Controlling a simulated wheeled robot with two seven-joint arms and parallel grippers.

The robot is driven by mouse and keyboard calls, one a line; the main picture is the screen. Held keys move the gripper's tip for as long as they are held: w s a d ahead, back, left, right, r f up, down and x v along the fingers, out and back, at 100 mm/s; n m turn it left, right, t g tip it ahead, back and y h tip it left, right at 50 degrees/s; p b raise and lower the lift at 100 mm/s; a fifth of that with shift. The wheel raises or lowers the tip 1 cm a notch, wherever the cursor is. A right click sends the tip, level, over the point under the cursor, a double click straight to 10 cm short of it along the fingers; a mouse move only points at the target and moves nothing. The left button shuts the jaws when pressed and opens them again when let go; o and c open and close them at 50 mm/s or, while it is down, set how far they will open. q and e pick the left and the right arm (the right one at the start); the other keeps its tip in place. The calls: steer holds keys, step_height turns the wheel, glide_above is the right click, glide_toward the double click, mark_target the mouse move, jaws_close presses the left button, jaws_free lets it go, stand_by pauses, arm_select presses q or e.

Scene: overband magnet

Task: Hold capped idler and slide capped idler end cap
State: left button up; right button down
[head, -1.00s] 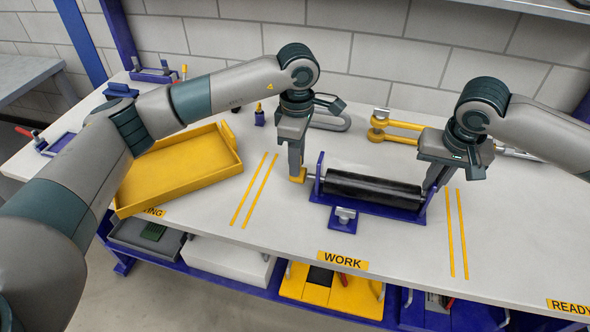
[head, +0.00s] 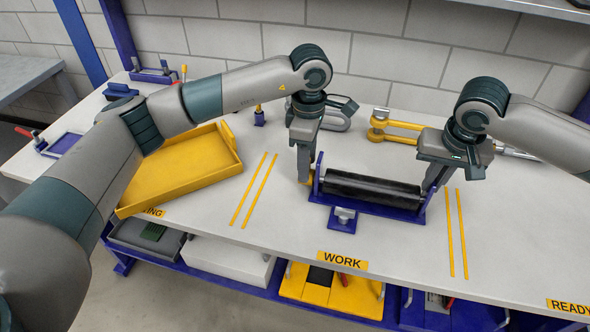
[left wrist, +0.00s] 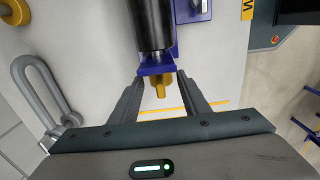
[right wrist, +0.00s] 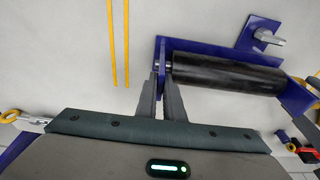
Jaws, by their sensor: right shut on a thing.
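The black idler roller (head: 370,188) lies in a blue cradle (head: 375,207) on the bench, with an upright plate at each end. The yellow end cap (left wrist: 158,84) is on the idler's left end, close against or touching the cradle's left plate. My left gripper (left wrist: 160,80) is open, with one finger on each side of the cap and gaps showing. In the head view, my left gripper (head: 304,180) mostly hides the cap.
A yellow tray (head: 180,172) stands on the left. A grey shackle (head: 330,118) and a yellow fork-shaped part (head: 400,130) lie behind the cradle. A small blue block with a grey top (head: 343,218) sits at the cradle's front. The bench right of the cradle is mostly clear.

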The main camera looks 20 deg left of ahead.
arm_select(q)
steer(key=shift+a, duration=0.1)
step_height(320, 180, up, 12)
stand_by(0.9)
stand_by(0.4)
step_height(320, 180, up, 8)
stand_by(1.0)
arm_select(e)
steer(key=c, duration=1.8)
jaws_free()
steer(key=shift+r, duration=0.1)
steer(key=v, duration=1.2)
